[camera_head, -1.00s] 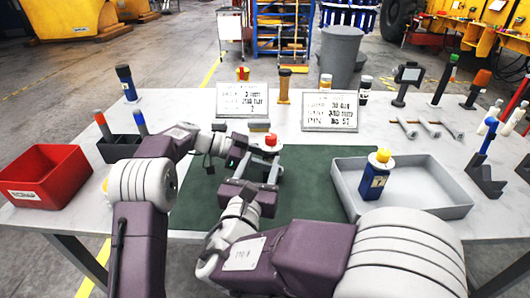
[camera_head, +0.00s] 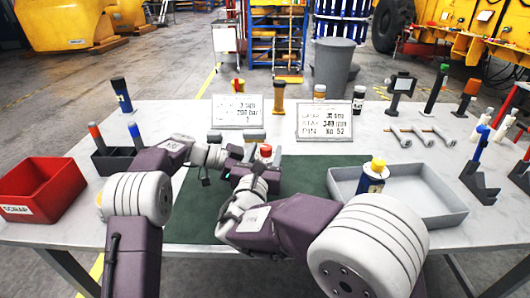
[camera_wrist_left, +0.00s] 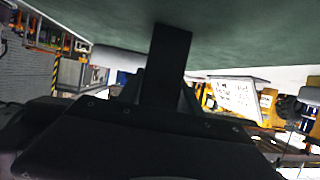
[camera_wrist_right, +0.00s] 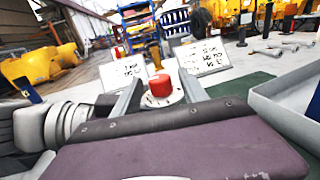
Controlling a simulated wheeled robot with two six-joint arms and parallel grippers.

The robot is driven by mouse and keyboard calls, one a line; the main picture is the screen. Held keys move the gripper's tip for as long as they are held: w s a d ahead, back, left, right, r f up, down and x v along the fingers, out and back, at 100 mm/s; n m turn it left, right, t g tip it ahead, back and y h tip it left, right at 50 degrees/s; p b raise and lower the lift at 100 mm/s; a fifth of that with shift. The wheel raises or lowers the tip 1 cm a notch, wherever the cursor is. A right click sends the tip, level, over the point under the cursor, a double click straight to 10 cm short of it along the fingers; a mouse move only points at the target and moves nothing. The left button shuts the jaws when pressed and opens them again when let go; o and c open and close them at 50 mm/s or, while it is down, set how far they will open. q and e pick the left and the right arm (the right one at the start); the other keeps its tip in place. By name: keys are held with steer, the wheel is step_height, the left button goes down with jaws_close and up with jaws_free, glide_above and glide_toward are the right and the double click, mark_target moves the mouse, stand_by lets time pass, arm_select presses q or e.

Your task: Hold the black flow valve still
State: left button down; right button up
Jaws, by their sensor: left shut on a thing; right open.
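The flow valve shows mainly as its red knob (camera_head: 265,150) over the green mat; the right wrist view shows the knob (camera_wrist_right: 160,86) on a pale round dial. Its body is mostly hidden by my grippers, so I cannot make out its black colour. My left gripper (camera_head: 236,153) is shut on the valve from the left, its grip partly hidden. In the left wrist view, a dark upright shape (camera_wrist_left: 168,65) stands against the mat. My right gripper (camera_head: 257,163) is open on the near side; in its wrist view the fingers stand either side of the knob.
A grey tray (camera_head: 440,212) at right holds a blue valve with a yellow knob (camera_head: 372,178). A red scrap bin (camera_head: 40,192) and a dark holder (camera_head: 113,162) stand at left. Two sign plates (camera_head: 238,111) (camera_head: 324,120) stand behind the green mat (camera_head: 305,218).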

jaws_close()
steer(key=shift+a+m+h, duration=0.1)
steer(key=shift+m+h, duration=0.6)
steer(key=shift+h, duration=0.4)
jaws_free()
steer(key=shift+s, duration=0.1)
steer(key=v, duration=1.1)
steer(key=shift+s+a+r, duration=0.25)
steer(key=shift+s, duration=0.1)
